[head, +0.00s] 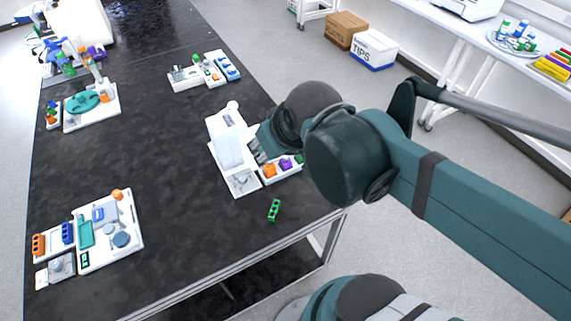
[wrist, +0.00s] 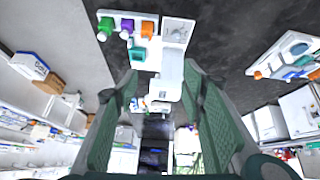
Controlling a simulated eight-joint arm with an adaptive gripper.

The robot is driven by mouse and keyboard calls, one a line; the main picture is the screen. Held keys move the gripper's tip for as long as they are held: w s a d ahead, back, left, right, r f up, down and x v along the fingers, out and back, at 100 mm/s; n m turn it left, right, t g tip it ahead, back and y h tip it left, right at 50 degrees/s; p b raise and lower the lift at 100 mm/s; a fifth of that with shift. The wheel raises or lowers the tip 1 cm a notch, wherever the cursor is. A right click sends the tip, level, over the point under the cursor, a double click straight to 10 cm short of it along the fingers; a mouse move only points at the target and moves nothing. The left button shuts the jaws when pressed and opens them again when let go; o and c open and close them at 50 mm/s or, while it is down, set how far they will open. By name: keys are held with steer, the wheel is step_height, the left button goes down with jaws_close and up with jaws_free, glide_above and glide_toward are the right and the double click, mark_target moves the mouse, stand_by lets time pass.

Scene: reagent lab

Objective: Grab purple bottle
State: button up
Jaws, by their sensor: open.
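The purple bottle (head: 285,164) stands in a white tray on the black table, between an orange bottle (head: 269,171) and a green item at the tray's right end. In the wrist view the purple bottle (wrist: 126,28) shows near the top, beyond the left fingertip, between the green-topped and orange items. My gripper (head: 257,151) is beside the tray, left of the purple bottle in the head view, and partly hidden by my arm. In the wrist view my gripper (wrist: 160,80) has its fingers spread apart with nothing between them. The bottle is apart from both fingers.
A white device (head: 228,146) stands just left of the gripper. A green rack (head: 274,210) lies on the table in front of the tray. Other stations stand at the left, including a white board (head: 125,205). The table's middle is clear.

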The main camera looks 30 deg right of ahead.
steer(key=w+n, duration=0.1)
steer(key=n+g+h, duration=0.4)
steer(key=n+g, duration=0.2)
steer(key=n, duration=0.9)
glide_toward(283, 157)
step_height(283, 157, down, 2)
steer(key=shift+w+d+f+n+g+p, duration=0.15)
steer(key=shift+w+d+f+n+g, duration=0.1)
steer(key=shift+f, duration=0.2)
steer(key=shift+w+d+f+n+g+p, duration=0.15)
steer(key=shift+w+f+n, duration=0.1)
steer(key=shift+f, duration=0.2)
steer(key=shift+f, duration=0.1)
steer(key=shift+x, duration=1.2)
steer(key=shift+d, duration=0.1)
steer(key=shift+b+x, duration=0.6)
steer(key=shift+x, duration=2)
steer(key=shift+s+d, duration=0.1)
steer(key=shift+d, duration=0.1)
steer(key=shift+c, duration=0.7)
